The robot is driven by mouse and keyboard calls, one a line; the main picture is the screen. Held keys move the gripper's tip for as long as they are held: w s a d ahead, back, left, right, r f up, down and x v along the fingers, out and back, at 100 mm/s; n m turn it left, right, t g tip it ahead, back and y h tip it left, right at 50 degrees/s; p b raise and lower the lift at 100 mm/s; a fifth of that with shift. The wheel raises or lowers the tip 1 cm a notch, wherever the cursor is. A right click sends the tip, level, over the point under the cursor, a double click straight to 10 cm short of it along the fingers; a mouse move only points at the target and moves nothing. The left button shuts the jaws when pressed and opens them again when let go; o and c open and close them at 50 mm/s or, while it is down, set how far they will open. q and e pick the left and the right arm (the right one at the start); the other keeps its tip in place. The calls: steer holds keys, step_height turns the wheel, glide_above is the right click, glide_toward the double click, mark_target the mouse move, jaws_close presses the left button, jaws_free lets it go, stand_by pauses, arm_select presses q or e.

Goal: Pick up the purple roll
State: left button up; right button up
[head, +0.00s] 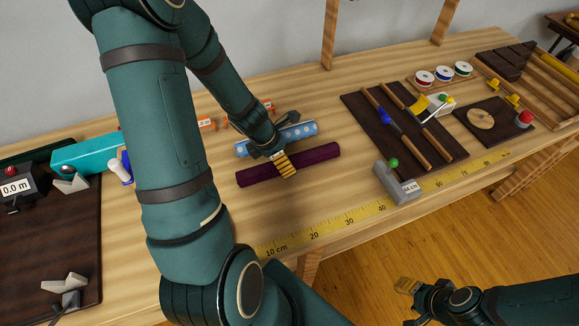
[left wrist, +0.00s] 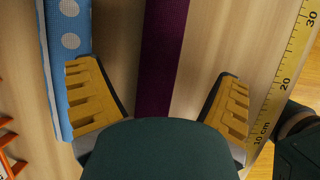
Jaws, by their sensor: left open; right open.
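The purple roll (head: 318,153) lies on the wooden table, beside a blue roll with white dots (head: 301,131). My left gripper (head: 284,158) is over the purple roll, and part of the roll is hidden behind it. In the left wrist view the gripper (left wrist: 157,78) is open. The purple roll (left wrist: 164,45) runs between its two fingers, with space on both sides. The left finger is close to the dotted roll (left wrist: 68,45); I cannot tell if they touch. My right gripper (head: 407,286) is open and empty, low at the right, off the table's front edge.
A yellow measuring tape (head: 330,229) runs along the table's front edge, with a grey block (head: 399,186) beside it. A dark board with rods (head: 447,151) lies to the right. A teal box (head: 86,153) and dark board (head: 60,230) are at the left.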

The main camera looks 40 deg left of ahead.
arm_select(q)
steer(key=b+x, duration=0.2)
steer(key=x, duration=0.3)
steer(key=shift+d+b, duration=0.1)
steer(key=shift+b, duration=0.2)
steer(key=c, duration=1.4)
